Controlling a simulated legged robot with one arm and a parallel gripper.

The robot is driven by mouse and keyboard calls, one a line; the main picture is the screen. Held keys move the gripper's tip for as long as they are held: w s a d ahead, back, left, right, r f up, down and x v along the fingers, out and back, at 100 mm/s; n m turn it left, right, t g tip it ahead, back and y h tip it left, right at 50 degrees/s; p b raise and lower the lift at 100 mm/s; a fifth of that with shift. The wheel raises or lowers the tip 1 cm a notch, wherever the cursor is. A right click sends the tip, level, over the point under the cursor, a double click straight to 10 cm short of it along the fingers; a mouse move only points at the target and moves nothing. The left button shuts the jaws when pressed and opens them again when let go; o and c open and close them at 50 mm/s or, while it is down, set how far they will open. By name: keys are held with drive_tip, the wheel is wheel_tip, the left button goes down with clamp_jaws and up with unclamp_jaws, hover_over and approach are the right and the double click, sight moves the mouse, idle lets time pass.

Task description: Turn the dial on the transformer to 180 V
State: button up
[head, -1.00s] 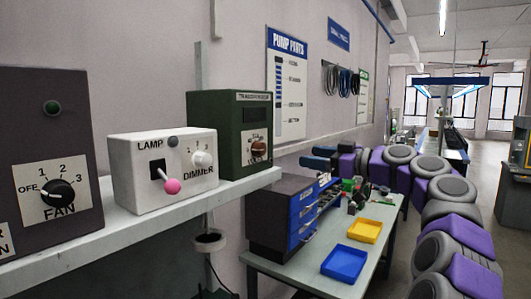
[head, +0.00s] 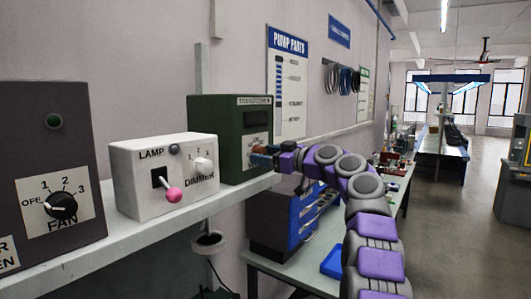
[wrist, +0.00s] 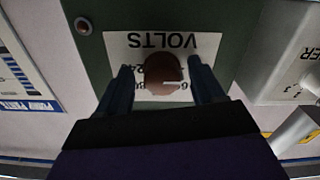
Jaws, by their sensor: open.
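The dark green transformer (head: 228,138) stands at the right end of the shelf in the head view. Its face fills the upper middle of the wrist view, upside down, with a white VOLTS plate (wrist: 118,40). The round brown dial (wrist: 163,68) sits on that plate. My gripper (head: 260,156) is in front of the transformer's face and covers the dial in the head view. In the wrist view my gripper (wrist: 163,74) is open, with one finger on each side of the dial. I cannot tell whether they touch it. The fingers hide most of the scale numbers, so the setting is unclear.
A white lamp and dimmer box (head: 150,185) with a pink-tipped lever stands left of the transformer. A dark fan box (head: 60,130) is farther left on the shelf (head: 120,245). A workbench with a blue drawer unit (head: 303,215) is below my arm.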

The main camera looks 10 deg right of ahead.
drive_tip(key=shift+c, duration=0.2)
drive_tip(key=shift+r, duration=0.1)
drive_tip(key=c, duration=1)
